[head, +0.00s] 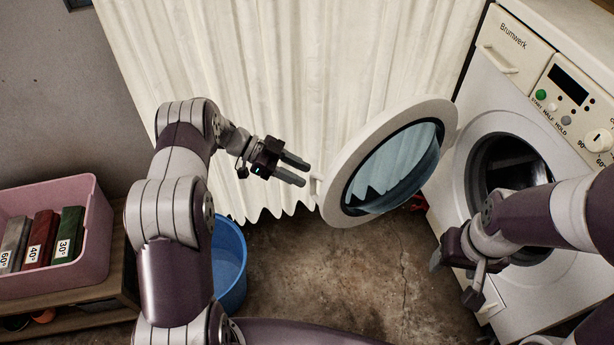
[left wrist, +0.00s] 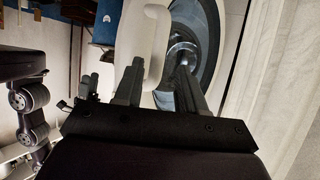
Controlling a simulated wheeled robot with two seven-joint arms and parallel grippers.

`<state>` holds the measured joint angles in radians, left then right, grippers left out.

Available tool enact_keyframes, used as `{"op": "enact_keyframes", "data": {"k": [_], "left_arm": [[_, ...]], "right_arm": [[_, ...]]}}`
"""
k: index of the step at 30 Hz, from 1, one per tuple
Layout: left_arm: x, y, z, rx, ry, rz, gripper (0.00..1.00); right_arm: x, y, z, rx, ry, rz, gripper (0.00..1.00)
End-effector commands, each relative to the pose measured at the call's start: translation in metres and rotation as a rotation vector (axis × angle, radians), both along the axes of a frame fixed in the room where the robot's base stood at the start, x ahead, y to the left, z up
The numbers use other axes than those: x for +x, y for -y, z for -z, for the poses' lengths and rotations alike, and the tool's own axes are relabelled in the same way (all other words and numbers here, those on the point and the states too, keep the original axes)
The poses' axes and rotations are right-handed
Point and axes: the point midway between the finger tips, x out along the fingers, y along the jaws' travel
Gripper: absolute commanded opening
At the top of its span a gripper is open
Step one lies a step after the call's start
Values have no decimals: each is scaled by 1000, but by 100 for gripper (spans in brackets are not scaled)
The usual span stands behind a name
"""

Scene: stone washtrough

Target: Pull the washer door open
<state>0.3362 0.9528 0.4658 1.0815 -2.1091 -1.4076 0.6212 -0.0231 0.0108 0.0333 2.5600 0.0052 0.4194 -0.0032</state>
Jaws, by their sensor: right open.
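The washer (head: 515,120) stands at the right in the head view. Its round door (head: 338,165), with a white rim and glass middle, is swung wide out to the left, and the drum opening (head: 510,165) is exposed. A small white handle (head: 316,186) sits on the door's free edge. My left gripper (head: 304,174) is open, its fingertips just left of the handle. In the left wrist view the handle (left wrist: 155,40) shows by the spread fingers (left wrist: 165,75); contact cannot be told. My right gripper (head: 455,280) is open and empty before the washer's lower front.
A pale curtain (head: 290,70) hangs behind my left gripper. A blue tub (head: 232,262) stands on the floor at left. A pink bin (head: 88,235) with labelled boxes sits on a wooden shelf.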

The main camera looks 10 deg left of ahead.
Motion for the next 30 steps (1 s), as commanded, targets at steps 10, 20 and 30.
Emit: {"op": "enact_keyframes", "data": {"k": [10, 20, 30], "left_arm": [[9, -24, 1, 1, 0, -1, 40], [9, -24, -2, 0, -2, 0, 40], [11, -23, 1, 3, 7, -11, 0]], "right_arm": [[0, 0, 11, 0, 0, 0, 61], [0, 0, 4, 0, 0, 0, 61], [0, 0, 5, 0, 0, 0, 61]]}}
